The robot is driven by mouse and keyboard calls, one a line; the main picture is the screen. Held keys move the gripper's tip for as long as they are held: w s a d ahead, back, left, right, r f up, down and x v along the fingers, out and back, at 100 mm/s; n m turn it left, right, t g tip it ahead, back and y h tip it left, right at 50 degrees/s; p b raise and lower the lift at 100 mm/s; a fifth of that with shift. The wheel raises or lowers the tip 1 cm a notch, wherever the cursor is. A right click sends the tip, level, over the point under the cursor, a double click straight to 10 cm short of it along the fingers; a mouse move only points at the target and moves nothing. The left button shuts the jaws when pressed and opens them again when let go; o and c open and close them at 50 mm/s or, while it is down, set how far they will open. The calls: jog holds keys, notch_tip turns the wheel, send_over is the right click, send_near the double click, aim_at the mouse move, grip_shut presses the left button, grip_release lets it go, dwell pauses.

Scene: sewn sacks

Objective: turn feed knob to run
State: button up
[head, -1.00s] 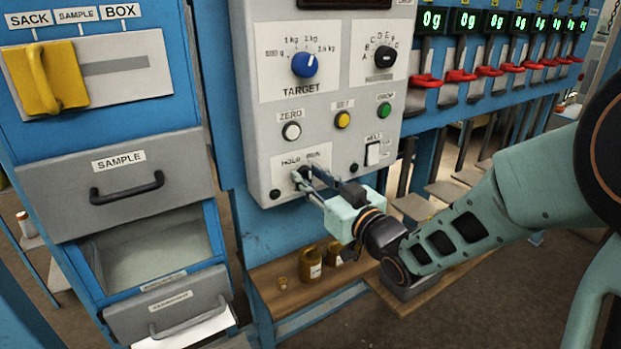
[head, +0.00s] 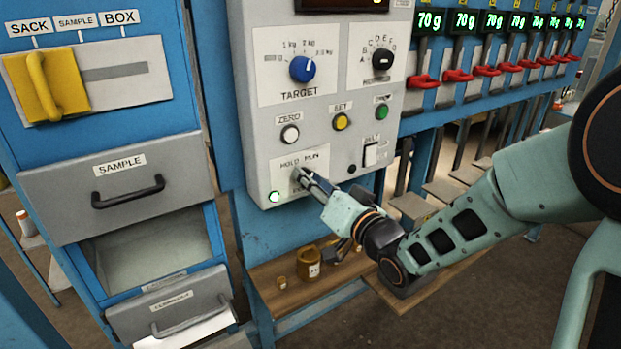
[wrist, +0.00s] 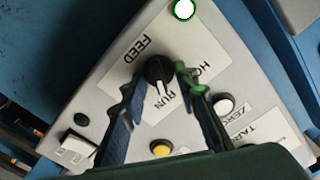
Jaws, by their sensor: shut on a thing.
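The feed knob (wrist: 157,68) is a small black dial with a white pointer line, low on the grey control panel. In the wrist view it sits between the two fingertips of my gripper (wrist: 159,78), with its pointer on the RUN side of the label. In the head view my gripper (head: 302,177) reaches the panel from the lower right and is shut on the knob, which its fingers mostly hide.
Above are the blue TARGET knob (head: 303,69), a white ZERO button (head: 290,134), a yellow button (head: 340,122) and a green button (head: 382,112). A white rocker switch (head: 371,154) is close on the right. A wooden bench (head: 290,301) with brown bottles stands below.

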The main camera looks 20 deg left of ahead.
dwell(0.3)
jog(key=o, duration=1.1)
jog(key=shift+o, duration=0.2)
jog(key=v, duration=0.7)
jog(key=shift+s+d, duration=0.2)
